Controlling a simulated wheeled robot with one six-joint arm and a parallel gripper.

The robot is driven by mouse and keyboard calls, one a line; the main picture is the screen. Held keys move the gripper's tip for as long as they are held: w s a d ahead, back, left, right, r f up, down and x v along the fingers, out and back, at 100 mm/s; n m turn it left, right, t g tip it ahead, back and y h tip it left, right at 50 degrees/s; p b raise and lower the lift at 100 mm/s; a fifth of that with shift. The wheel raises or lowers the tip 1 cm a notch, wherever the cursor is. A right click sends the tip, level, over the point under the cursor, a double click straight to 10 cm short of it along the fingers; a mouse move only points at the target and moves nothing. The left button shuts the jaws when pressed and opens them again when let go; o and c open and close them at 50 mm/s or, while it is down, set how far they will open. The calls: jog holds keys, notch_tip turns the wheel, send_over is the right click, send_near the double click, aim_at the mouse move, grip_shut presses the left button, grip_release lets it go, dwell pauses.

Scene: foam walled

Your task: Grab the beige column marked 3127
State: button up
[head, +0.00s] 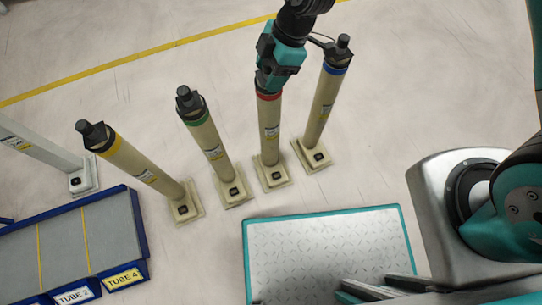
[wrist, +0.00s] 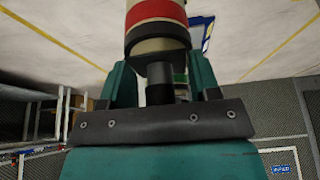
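Several beige columns stand on square bases in the head view, each with a dark top and a coloured band: yellow (head: 140,168), green (head: 208,142), red (head: 270,133) and blue (head: 321,112). Each has a small label whose number is too small to read, so I cannot tell which is 3127. My gripper (head: 268,84) is at the top of the red-banded column, pointing down. In the wrist view the red-banded column (wrist: 158,12) lies straight ahead, with its black knob between my teal fingers. I cannot tell whether the fingers touch it.
A blue-edged grey rack (head: 65,245) with TUBE 2 and TUBE 4 signs is at lower left, beside a white post (head: 40,148). My teal-rimmed deck is at the bottom. The green- and blue-banded columns stand close on either side. Floor behind is open.

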jog(key=shift+f, duration=0.1)
grip_shut()
jog(key=shift+r, duration=0.2)
